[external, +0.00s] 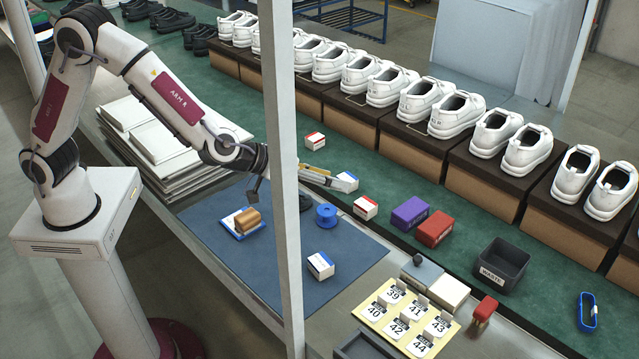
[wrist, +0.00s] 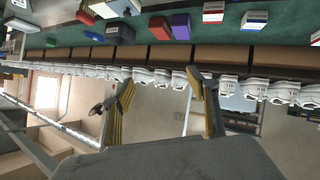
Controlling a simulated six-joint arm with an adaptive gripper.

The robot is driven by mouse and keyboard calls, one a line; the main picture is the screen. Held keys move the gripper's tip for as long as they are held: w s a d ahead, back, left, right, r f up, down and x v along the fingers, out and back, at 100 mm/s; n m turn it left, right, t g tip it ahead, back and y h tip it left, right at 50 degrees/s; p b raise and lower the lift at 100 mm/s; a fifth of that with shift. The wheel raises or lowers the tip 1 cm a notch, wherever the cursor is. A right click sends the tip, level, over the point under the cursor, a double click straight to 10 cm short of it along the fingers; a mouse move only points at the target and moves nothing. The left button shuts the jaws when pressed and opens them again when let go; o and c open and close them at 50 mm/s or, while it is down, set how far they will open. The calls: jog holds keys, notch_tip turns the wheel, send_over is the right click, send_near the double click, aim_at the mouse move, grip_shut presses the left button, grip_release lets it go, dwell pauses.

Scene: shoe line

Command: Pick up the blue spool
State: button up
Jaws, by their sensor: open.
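The blue spool (external: 326,216) stands upright on the dark blue mat (external: 215,212), just right of the post in the external view. I cannot make it out in the wrist view. My gripper (external: 328,180) reaches out past the post, partly hidden by it, and appears above and behind the spool, apart from it. In the wrist view my gripper (wrist: 159,76) has its two yellow-sided fingers spread wide with nothing between them. It points out toward the row of shoes rather than down at the mat.
A white box (external: 320,266) is in front of the blue spool. More boxes, a purple box (external: 409,213), a red box (external: 434,228) and a waste bin (external: 502,265) are to the right. A post (external: 283,150) blocks some view.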

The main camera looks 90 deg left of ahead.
jog(key=a+f+n+g+y, duration=0.2)
jog(key=a+f+y, duration=0.25)
jog(key=f, duration=0.65)
jog(key=n+g+y, duration=0.1)
jog(key=g+y, duration=0.1)
jog(key=y, duration=0.1)
send_near(324, 213)
jog(key=x, duration=0.4)
jog(key=shift+a+r, duration=0.1)
jog(key=shift+r, duration=0.1)
jog(key=shift+x, duration=1.35)
jog(key=shift+f+x, duration=0.1)
jog(key=shift+x, duration=1.2)
jog(key=shift+f+x, duration=0.15)
jog(key=shift+x, duration=1.15)
jog(key=c, duration=1.2)
